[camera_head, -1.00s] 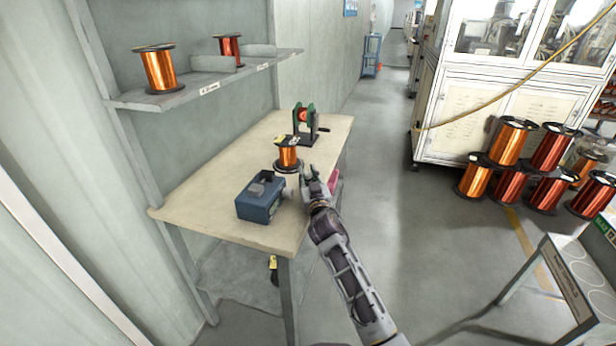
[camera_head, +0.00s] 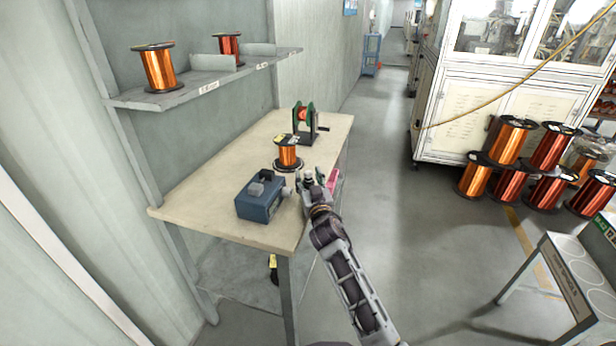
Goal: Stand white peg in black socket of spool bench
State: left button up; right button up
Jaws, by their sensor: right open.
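The spool bench (camera_head: 215,190) is a beige-topped table along the wall. A copper spool (camera_head: 287,153) stands upright near its middle, above a dark round base. I cannot make out the white peg or the black socket for certain at this size. My right gripper (camera_head: 305,179) is open over the bench's right edge, in front of the copper spool and right of a blue box. Whether anything lies between its fingers is too small to see. My left gripper is not in view.
The blue box (camera_head: 256,208) sits at the bench's near end. A green winder with a crank (camera_head: 304,122) stands farther back. A pink item (camera_head: 332,178) is by the right edge. A shelf (camera_head: 205,82) with spools hangs at left. The bench's left side is clear.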

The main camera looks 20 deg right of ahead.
jog(key=s+f, duration=0.1)
jog(key=s, duration=0.9)
jog(key=shift+a, duration=0.3)
dwell(0.4)
